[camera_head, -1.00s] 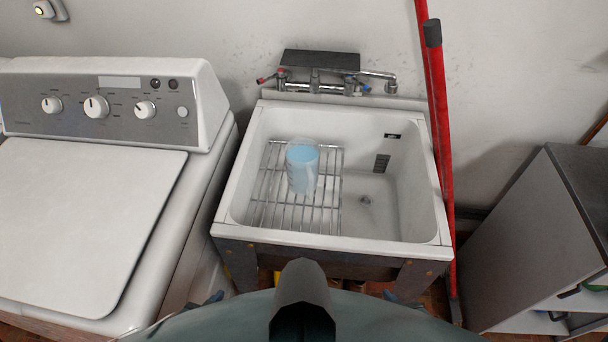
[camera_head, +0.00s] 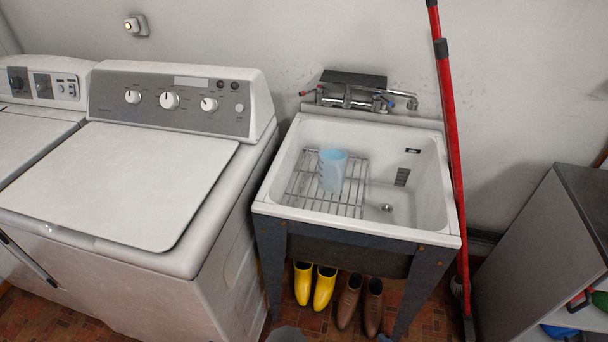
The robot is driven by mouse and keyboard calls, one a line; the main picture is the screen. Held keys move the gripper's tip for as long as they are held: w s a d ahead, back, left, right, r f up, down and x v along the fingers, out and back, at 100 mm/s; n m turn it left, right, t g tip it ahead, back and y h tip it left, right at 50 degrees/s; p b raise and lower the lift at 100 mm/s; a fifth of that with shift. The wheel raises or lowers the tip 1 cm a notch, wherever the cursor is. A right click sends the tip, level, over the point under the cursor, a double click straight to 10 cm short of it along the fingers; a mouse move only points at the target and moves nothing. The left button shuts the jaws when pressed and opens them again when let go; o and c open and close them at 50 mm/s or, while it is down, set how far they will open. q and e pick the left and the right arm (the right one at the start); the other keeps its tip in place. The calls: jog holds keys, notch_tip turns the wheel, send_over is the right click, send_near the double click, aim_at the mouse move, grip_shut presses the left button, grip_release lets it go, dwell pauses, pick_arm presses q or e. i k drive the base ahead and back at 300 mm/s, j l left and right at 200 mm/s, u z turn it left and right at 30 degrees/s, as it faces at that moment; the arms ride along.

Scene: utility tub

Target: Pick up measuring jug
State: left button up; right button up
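The measuring jug (camera_head: 332,170) is a pale blue, translucent cup. It stands upright on a wire rack (camera_head: 348,207) inside the white utility tub (camera_head: 436,205), left of the drain. Nothing touches the jug apart from the rack beneath it. Neither of my grippers shows in the head view.
A washing machine (camera_head: 150,185) stands close on the tub's left. A red pole (camera_head: 452,130) leans at its right, beside a grey cabinet (camera_head: 545,245). The tap (camera_head: 360,98) overhangs the tub's back. Yellow boots (camera_head: 323,288) and brown shoes (camera_head: 348,301) stand underneath.

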aim_at(332, 157)
jog(key=u, duration=1.7)
jog(key=k+l, duration=0.1)
jog(key=l, duration=0.25)
jog(key=l+u, duration=0.15)
jog(key=l, duration=0.2)
jog(key=k+l, duration=0.15)
jog(key=l, duration=0.15)
jog(key=u, duration=0.05)
